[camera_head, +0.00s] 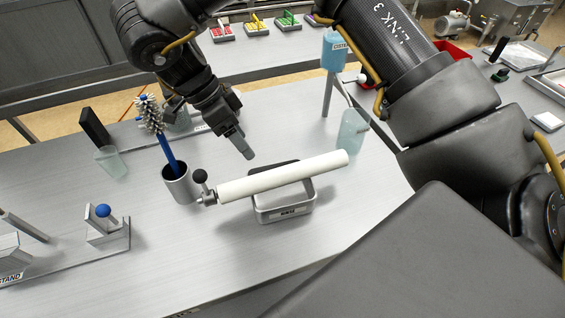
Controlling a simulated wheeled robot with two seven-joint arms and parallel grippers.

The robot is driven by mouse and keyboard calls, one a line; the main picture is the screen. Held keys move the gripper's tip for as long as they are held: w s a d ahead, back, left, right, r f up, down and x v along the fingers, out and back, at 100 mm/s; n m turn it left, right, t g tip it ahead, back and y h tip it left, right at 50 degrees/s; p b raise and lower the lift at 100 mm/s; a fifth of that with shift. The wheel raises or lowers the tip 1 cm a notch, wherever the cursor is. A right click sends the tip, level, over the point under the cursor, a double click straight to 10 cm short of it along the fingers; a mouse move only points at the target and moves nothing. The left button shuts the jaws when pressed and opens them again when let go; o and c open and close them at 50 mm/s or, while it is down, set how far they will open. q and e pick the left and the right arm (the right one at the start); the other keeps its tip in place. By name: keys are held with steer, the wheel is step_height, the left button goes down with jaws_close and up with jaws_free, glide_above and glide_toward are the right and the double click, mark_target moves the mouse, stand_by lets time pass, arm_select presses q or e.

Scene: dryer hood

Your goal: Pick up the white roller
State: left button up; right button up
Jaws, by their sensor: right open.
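The white roller (285,177) is a long pale cylinder lying slanted across the top of a small grey metal holder (285,212) with a label on its front. A metal fitting and a dark ball knob (200,176) are at its left end. My right gripper (247,154) hangs above and behind the left half of the roller, pointing down, apart from it and empty. It is open, but its fingers overlap in this view, so the gap is hard to see. My left gripper is out of view.
A metal cup (180,186) with a blue-handled brush (168,150) stands just left of the roller's knob. A stand with a blue ball (103,211) is at the left. A clear beaker (352,130) under a blue bottle (334,52) stands behind the roller's right end. The front table surface is clear.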

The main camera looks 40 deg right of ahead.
mark_target(261, 174)
steer(key=x, duration=0.5)
steer(key=w+x, duration=0.1)
steer(key=x, duration=0.1)
steer(key=shift+s+a+f+b, duration=0.2)
steer(key=shift+f+b, duration=0.15)
steer(key=shift+f, duration=0.25)
steer(key=shift+s+a+f+p, duration=0.1)
steer(key=shift+s+f+p, duration=0.1)
steer(key=shift+f+p, duration=0.1)
steer(key=p+x, duration=0.1)
steer(key=x, duration=0.2)
steer(key=shift+a+f, duration=0.1)
steer(key=shift+f, duration=0.25)
steer(key=shift+s+f, duration=0.1)
steer(key=shift+f, duration=0.35)
steer(key=shift+c, duration=1)
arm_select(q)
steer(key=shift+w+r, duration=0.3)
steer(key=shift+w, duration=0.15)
arm_select(e)
steer(key=c, duration=1.3)
steer(key=shift+r, duration=0.2)
